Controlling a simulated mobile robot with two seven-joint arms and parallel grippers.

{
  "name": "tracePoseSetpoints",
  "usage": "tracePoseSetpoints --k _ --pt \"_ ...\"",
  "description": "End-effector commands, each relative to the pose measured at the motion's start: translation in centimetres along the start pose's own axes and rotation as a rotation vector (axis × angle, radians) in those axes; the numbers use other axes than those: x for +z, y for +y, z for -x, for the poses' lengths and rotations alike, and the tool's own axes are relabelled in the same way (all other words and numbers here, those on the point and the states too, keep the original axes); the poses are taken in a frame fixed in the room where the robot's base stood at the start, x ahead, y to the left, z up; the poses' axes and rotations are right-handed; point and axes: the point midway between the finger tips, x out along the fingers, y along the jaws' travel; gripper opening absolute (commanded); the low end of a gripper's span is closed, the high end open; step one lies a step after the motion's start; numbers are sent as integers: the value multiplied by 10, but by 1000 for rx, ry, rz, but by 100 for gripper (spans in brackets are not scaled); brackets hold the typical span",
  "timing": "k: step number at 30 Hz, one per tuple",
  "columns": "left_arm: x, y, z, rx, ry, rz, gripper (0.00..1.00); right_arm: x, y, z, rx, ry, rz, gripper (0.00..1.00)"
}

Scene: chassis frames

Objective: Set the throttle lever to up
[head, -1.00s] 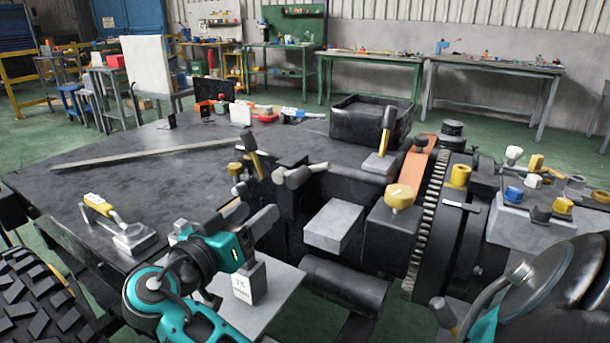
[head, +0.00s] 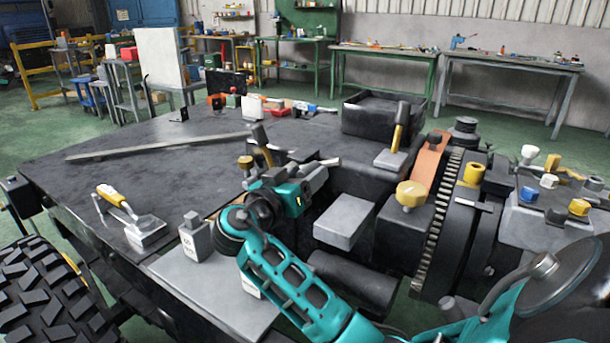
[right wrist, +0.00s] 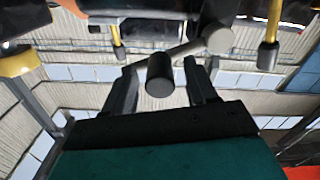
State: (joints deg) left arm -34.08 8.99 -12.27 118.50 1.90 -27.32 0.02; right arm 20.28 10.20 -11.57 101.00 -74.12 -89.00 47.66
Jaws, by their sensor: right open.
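No marking shows me which part is the throttle lever. A grey crossbar handle with a dark round knob (right wrist: 160,75) and a light grey cylinder (right wrist: 217,40) shows in the right wrist view. My right gripper (head: 318,172) is open at this handle, by the black block on the deck. In the wrist view the gripper's fingers (right wrist: 160,92) stand on either side of the dark knob; contact is not clear. Its arm and jaws partly hide the handle in the head view. A dark lever with a yellow part (head: 260,140) stands just behind. My left gripper is not in view.
A yellow-handled lever (head: 113,198) lies low at left. Another (head: 398,130) stands upright at the back. A yellow knob (head: 411,194) and a toothed ring (head: 445,215) are on the right. A grey block (head: 344,222) is close beside my gripper. The deck's left part is mostly clear.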

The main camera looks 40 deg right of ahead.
Motion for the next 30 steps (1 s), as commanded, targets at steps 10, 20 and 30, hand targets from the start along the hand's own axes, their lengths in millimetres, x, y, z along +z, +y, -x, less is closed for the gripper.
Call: tracePoseSetpoints --k 10,20,30 --pt "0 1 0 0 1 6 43 0 0 -4 1 0 0 57" --pt "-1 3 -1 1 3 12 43 0 0 -4 0 0 0 25" --pt "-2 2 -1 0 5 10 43 0 0 -4 0 0 0 0"
